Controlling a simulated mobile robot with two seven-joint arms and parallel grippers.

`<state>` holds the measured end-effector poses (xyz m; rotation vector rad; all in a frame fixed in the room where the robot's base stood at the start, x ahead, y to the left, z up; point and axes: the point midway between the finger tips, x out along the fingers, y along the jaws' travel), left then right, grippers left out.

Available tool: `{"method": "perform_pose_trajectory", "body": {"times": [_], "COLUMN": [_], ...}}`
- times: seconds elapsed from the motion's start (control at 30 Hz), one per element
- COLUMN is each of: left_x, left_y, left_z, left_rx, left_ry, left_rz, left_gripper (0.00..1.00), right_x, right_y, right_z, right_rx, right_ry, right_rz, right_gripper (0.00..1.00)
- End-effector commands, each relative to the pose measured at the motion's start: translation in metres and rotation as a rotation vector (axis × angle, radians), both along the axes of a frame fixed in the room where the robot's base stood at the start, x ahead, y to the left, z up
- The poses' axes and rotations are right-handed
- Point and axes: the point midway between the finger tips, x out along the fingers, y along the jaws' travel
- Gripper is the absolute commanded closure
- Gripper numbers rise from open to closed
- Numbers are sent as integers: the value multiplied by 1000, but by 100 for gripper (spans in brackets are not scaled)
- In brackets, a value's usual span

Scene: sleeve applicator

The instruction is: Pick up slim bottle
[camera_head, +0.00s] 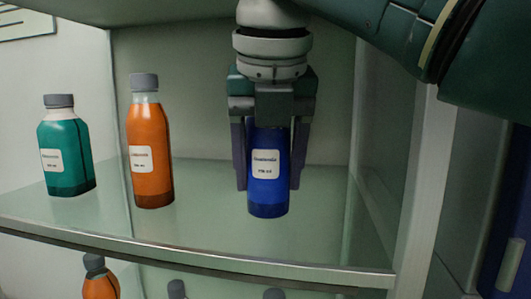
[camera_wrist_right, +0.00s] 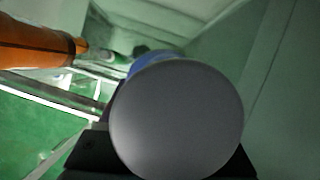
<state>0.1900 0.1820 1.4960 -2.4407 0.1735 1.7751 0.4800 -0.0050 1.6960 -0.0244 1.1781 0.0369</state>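A slim blue bottle (camera_head: 268,190) with a white label stands upright on the upper glass shelf in the head view. My right gripper (camera_head: 269,180) comes down from above, with one finger on each side of this bottle. The fingers are wide apart and look open; any contact is hard to make out. The gripper hides the bottle's top in the head view. In the right wrist view the bottle's round grey cap (camera_wrist_right: 176,120) fills the middle and hides most of the fingers. My left gripper is in neither view.
An orange bottle (camera_head: 150,160) and a teal bottle (camera_head: 67,158) stand to the left on the same shelf (camera_head: 200,225). Cabinet walls close in at the back and right. Several more bottles show below, including an orange one (camera_head: 100,286).

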Motion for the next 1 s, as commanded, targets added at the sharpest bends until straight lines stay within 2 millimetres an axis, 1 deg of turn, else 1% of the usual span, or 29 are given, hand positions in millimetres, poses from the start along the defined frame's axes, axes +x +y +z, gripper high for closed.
{"method": "perform_pose_trajectory", "body": {"times": [0.03,0.07,0.5,0.57,0.87,1.0], "left_x": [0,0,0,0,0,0], "left_y": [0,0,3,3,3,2], "left_z": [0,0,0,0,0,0], "left_rx": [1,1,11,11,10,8], "left_ry": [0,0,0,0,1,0], "left_rz": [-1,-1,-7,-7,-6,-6], "left_gripper": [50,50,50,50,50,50], "right_x": [0,0,0,0,0,1], "right_y": [0,0,0,0,0,0], "right_z": [0,0,0,0,1,6], "right_rx": [0,0,0,0,1,1], "right_ry": [0,0,-1,-1,-3,-4], "right_rz": [0,0,0,0,0,0], "right_gripper": [42,45,95,100,100,100]}}
